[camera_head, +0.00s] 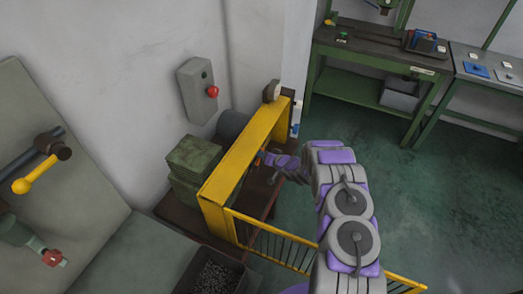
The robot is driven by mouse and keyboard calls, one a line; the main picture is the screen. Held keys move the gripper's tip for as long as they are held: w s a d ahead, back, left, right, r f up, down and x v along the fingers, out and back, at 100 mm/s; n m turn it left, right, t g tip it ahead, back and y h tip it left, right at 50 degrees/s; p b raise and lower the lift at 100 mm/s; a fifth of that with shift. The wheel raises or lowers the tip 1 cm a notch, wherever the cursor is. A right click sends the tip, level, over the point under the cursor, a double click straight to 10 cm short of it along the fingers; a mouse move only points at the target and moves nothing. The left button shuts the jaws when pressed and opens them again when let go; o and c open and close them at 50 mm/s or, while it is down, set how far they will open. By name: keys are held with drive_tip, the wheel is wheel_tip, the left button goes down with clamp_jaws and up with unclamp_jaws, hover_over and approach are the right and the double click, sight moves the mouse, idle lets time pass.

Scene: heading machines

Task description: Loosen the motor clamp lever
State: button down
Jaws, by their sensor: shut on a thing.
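My gripper (264,157) reaches in from the right, just beside the yellow guard frame. It is shut on a small orange piece (258,160), which looks like the motor clamp lever. The gripper and the yellow frame hide most of the lever, so its angle cannot be told. A dark grey rounded motor (232,124) sits behind the yellow frame, partly hidden. A green ribbed block (193,158) stands to its left.
The yellow guard frame (241,158) stands close on the left of my gripper, with a yellow railing (280,245) below. A bin of small parts (212,277) stands in front. Green floor is open at right.

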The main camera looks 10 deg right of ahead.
drive_tip(key=shift+w+d+f+m+g+y+b, duration=0.45)
drive_tip(key=shift+w+d+f+m+g, duration=0.25)
drive_tip(key=shift+m+g, duration=0.25)
drive_tip(key=shift+a+r, duration=0.1)
drive_tip(key=c, duration=1.1)
unclamp_jaws()
drive_tip(key=shift+w, duration=0.1)
drive_tip(key=shift+o, duration=0.2)
drive_tip(key=p+v, duration=0.1)
drive_tip(key=v, duration=1.6)
drive_tip(key=shift+d, duration=0.2)
